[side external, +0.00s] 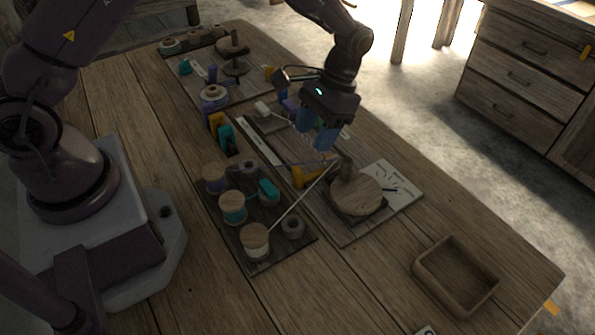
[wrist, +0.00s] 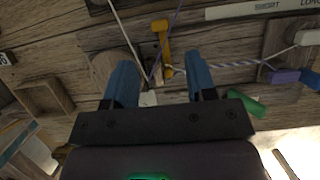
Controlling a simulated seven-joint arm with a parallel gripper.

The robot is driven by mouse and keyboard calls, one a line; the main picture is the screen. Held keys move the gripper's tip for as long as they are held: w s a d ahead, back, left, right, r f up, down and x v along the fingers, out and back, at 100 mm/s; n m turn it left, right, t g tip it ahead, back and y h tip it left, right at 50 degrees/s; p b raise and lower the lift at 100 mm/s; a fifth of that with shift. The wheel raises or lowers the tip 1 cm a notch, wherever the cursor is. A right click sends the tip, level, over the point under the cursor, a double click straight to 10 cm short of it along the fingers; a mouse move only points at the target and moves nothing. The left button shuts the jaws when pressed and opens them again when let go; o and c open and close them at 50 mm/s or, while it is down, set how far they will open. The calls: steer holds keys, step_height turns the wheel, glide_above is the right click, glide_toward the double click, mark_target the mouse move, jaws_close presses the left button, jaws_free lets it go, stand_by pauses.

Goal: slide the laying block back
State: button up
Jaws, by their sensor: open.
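A yellow piece with a long handle (side external: 308,176) lies on the board near the wooden disc; I cannot be sure that it is the laying block. In the wrist view the yellow piece (wrist: 164,42) shows between and beyond my fingertips. A white strand and a purple strand come together beside it, and a twisted purple-and-white cord (wrist: 225,64) runs off to the right. My gripper (side external: 317,142) is open and empty above the board, fingers pointing down. In the wrist view its two blue fingers (wrist: 162,72) stand well apart, with nothing held.
A round wooden disc (side external: 357,194) with an upright peg stands by a white card (side external: 400,187). A dark rack with several spools (side external: 255,240) is at the front left. An empty wooden tray (side external: 455,277) sits at the right. Bare table lies between rack and tray.

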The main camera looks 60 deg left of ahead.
mark_target(298, 173)
steer(key=x, duration=1)
